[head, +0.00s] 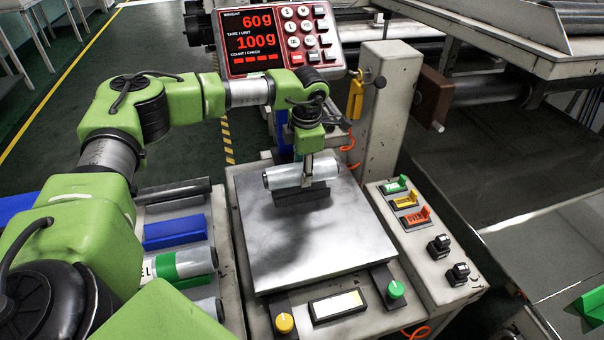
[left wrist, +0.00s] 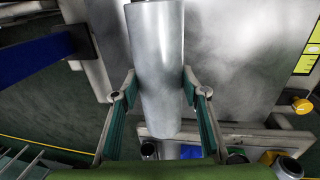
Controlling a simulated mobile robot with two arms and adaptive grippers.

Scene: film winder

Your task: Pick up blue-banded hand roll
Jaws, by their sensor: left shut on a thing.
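A silver-white roll (head: 285,178) lies level over a dark cradle (head: 303,196) on the metal weighing plate (head: 320,235). My left gripper (head: 308,168) reaches down from above and is shut on this roll. In the left wrist view the roll (left wrist: 157,70) runs between the two fingers, one on each side. I see no blue band on its visible surface; part is hidden by the fingers. Whether it touches the cradle is hard to tell. My right gripper is not in view.
A rack at the left holds a blue block (head: 174,232) and a green-banded roll (head: 185,264). The red scale display (head: 262,42) reads 60g and 100g. Coloured switches (head: 404,202) stand right of the plate; knobs (head: 284,323) stand in front. A grey post (head: 385,110) rises behind.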

